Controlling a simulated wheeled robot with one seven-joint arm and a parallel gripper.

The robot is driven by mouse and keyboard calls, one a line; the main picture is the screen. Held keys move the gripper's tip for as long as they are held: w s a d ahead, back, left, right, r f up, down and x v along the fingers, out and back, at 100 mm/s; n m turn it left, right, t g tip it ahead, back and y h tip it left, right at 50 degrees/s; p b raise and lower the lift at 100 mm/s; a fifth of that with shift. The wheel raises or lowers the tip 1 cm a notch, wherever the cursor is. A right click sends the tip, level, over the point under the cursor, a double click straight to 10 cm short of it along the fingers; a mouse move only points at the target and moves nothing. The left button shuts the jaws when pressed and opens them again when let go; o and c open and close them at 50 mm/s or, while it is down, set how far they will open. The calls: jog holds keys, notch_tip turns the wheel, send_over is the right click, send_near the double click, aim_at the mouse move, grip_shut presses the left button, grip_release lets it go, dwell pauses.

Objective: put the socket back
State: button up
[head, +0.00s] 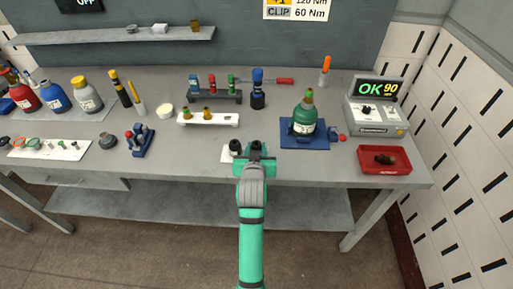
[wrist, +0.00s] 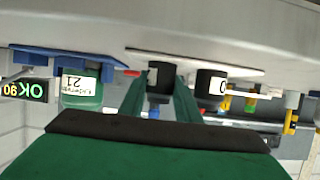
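A black socket (wrist: 159,82) stands between the two fingers of my gripper (wrist: 163,88) in the wrist view, which is upside down. The fingers lie close against both its sides. Its base meets or nearly meets a small white mat (wrist: 240,72). A second black socket (wrist: 211,86) with a white label stands beside it, apart from the fingers. In the head view my gripper (head: 255,152) is over the right part of the white mat (head: 227,156), at the bench's front edge. The second socket (head: 235,146) is just left of it. My gripper partly hides the held socket.
A blue tray (head: 290,142) with a green bottle (head: 304,115) is to the right. Behind stand a white rack (head: 208,118), a dark rack (head: 216,97) and a blue-topped tool (head: 258,88). A red tray (head: 384,160) and an "OK 90" meter (head: 377,115) are further right.

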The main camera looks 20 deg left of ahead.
jog(key=o, duration=0.3)
jog(key=shift+w+r, duration=0.1)
jog(key=shift+r, duration=0.1)
jog(key=v, duration=1.2)
jog(key=s+d+f+m+t+h, duration=0.1)
jog(key=s+d+f+h, duration=0.1)
jog(key=s+d+f, duration=1.05)
jog(key=s+d+m+h, duration=0.1)
jog(key=s+d, duration=0.1)
jog(key=s, duration=0.9)
jog(key=s+d+m+t, duration=0.1)
jog(key=s+d, duration=0.1)
jog(key=s, duration=0.9)
jog(key=shift+r+h, duration=0.3)
jog(key=shift+h, duration=0.1)
jog(key=shift+d, duration=0.1)
